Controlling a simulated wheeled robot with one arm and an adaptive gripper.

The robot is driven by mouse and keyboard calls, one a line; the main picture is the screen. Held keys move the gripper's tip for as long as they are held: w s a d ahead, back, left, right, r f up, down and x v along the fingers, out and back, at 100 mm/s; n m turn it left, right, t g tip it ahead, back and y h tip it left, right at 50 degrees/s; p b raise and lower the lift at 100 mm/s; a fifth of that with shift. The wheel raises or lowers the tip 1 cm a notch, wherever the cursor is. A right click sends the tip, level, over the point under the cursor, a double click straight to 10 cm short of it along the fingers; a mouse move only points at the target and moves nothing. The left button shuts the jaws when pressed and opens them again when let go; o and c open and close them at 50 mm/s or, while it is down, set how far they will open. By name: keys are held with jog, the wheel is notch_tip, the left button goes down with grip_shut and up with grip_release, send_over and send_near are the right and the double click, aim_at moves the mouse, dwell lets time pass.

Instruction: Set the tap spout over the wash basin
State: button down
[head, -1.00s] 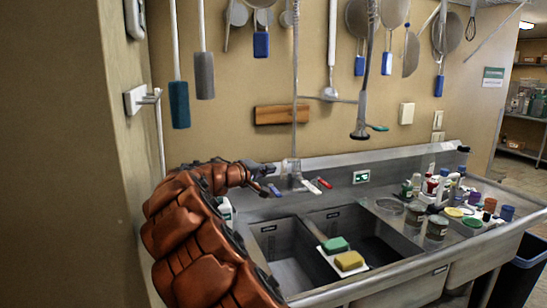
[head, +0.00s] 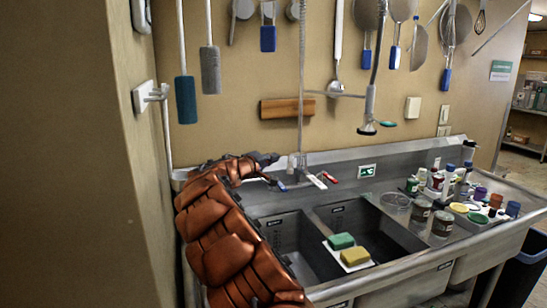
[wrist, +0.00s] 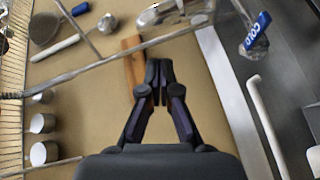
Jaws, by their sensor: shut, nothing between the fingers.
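The tap (head: 298,164) stands at the back of the steel sink, with a blue handle (head: 282,186) and a red handle (head: 333,178). A short white piece (head: 316,181), which may be the spout, lies between them. The blue handle, marked COLD, also shows in the wrist view (wrist: 257,30). A curved white bar (wrist: 266,125) is there too; I cannot tell whether it is the spout. My gripper (wrist: 159,92) is shut and empty, in front of the wall and left of the blue handle. The left basin (head: 292,240) is partly behind my arm; the right basin (head: 375,228) is open.
Several jars and bottles (head: 443,222) crowd the right drainboard. A spray head (head: 368,128) and several utensils hang along the wall. A wall corner stands close on the left.

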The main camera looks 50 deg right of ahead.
jog(key=d+p, duration=0.3)
jog(key=d, duration=0.4)
jog(key=shift+d+f, duration=0.3)
jog(key=shift+d, duration=0.1)
jog(key=shift+s+f+t+b, duration=0.1)
jog(key=shift+s+t+b, duration=0.2)
jog(key=shift+b, duration=0.55)
